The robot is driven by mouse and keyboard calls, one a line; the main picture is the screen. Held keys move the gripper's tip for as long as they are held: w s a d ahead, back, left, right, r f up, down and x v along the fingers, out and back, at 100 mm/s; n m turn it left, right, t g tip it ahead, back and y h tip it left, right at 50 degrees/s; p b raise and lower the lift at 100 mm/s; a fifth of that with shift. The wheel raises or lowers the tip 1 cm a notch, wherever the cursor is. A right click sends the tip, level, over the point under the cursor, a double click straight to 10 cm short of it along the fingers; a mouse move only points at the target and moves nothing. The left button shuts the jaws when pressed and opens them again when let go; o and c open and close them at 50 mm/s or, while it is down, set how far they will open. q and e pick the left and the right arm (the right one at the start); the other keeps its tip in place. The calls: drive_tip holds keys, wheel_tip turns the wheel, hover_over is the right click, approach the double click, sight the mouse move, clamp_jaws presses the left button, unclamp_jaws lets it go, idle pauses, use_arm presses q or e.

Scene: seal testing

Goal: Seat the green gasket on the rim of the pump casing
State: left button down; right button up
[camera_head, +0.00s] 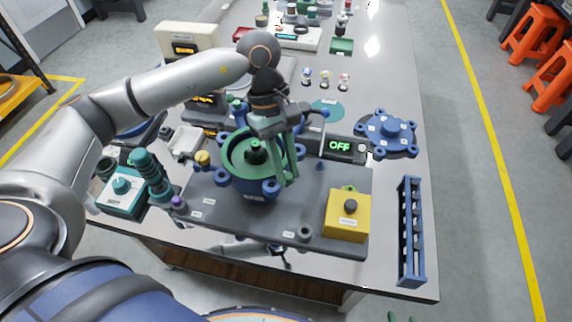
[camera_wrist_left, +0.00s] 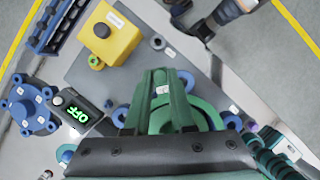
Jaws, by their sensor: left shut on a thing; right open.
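The green gasket (camera_head: 229,150) is a wide flat ring at the blue pump casing (camera_head: 258,191), level or nearly level over its rim. I cannot tell whether it touches the rim all round. My left gripper (camera_head: 287,180) points down at the ring's right side, its green fingers shut on the gasket. In the left wrist view the gasket (camera_wrist_left: 207,112) shows partly behind the fingers, with casing lugs around it. My right gripper (camera_head: 402,317) shows only as two green fingertips, apart and empty, at the bottom edge of the head view.
A yellow button box (camera_head: 346,224) stands on the grey base plate right of the casing. A blue rack (camera_head: 411,235) stands near the right table edge. A blue flanged cover (camera_head: 390,130) and an OFF display (camera_head: 340,146) lie behind. Teal equipment (camera_head: 120,187) stands left.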

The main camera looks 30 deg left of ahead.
use_arm(q)
drive_tip(key=shift+f, duration=0.15)
idle(0.4)
drive_tip(key=c, duration=0.7)
unclamp_jaws()
drive_tip(key=shift+r+p, duration=2)
drive_tip(key=shift+r, duration=2.5)
